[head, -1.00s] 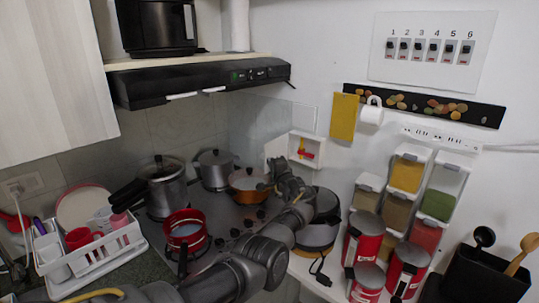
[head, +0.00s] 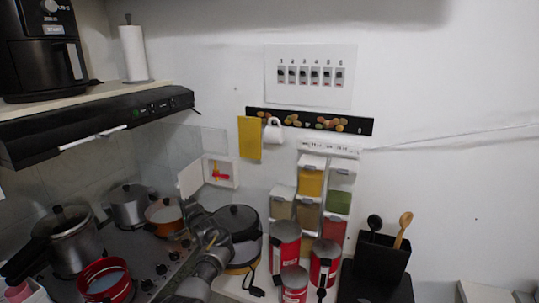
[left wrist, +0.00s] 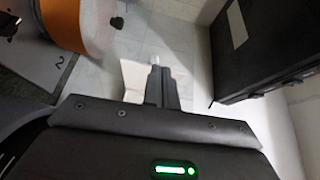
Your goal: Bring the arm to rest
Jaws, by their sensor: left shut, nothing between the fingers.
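My left arm comes up from the bottom of the head view, and its gripper (head: 194,212) is over the right side of the stove, between the orange pot (head: 165,217) and the dark round appliance (head: 238,224). In the left wrist view the two fingers (left wrist: 161,84) are together, with nothing held between them. The orange pot also shows there at the upper left (left wrist: 90,25), apart from the fingers. My right gripper is in neither view.
A range hood (head: 100,125) hangs over the stove with several pots. Red cans (head: 285,244) and spice dispensers (head: 311,181) stand to the right of the arm. A black utensil holder (head: 380,262) is farther right.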

